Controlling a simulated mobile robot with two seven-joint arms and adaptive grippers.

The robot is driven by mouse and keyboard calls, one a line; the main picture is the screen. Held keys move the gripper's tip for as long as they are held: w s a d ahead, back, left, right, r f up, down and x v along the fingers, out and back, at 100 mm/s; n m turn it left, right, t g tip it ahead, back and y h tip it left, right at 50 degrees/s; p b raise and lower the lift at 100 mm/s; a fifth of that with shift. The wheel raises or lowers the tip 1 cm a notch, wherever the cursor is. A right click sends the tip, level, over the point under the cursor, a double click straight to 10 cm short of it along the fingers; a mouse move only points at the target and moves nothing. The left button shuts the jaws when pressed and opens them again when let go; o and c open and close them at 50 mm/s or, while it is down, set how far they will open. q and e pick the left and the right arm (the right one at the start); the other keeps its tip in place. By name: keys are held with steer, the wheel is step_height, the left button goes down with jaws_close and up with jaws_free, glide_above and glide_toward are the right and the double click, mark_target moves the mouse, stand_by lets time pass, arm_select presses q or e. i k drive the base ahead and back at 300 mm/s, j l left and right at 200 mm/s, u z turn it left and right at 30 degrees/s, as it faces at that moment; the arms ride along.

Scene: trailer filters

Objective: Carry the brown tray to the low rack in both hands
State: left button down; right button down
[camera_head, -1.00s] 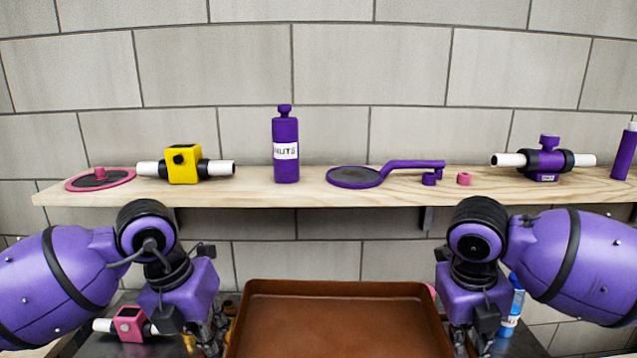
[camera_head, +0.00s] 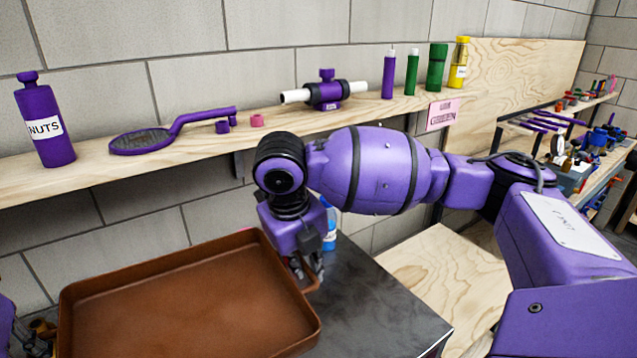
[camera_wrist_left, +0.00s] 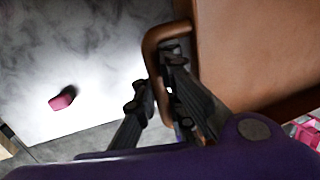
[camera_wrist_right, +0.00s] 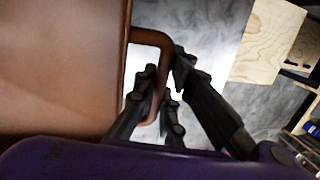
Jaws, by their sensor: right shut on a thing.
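The brown tray (camera_head: 185,300) is a shallow rectangular tray at lower left in the head view, over a dark metal counter. I cannot tell whether it rests on the counter or is raised. My right gripper (camera_wrist_right: 160,88) is shut on the tray's side handle (camera_wrist_right: 152,38). My left gripper (camera_wrist_left: 158,80) has its fingers around the opposite handle (camera_wrist_left: 152,45) and looks shut on it; in the head view it is almost out of frame. A frame with purple bars (camera_head: 540,122) stands at the right; I cannot tell whether it is the low rack.
A wooden wall shelf (camera_head: 190,150) with bottles and tools runs behind the tray. A blue bottle (camera_head: 328,225) stands close behind my right gripper. The metal counter (camera_head: 375,300) is bare right of the tray, beside a lower wooden surface (camera_head: 445,265). Right-hand shelves hold several items.

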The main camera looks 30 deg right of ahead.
mark_target(443, 276)
steer(key=k+l, duration=0.1)
steer(key=l, duration=0.45)
steer(key=k+l, duration=0.1)
steer(key=l, duration=0.5)
steer(key=k+l, duration=0.1)
steer(key=l, duration=1.05)
steer(key=k+l, duration=0.15)
steer(key=l, duration=0.4)
steer(key=k+l, duration=0.1)
steer(key=l, duration=0.5)
steer(key=k+l, duration=0.1)
steer(key=l, duration=0.45)
steer(key=k+l, duration=0.1)
steer(key=l, duration=0.5)
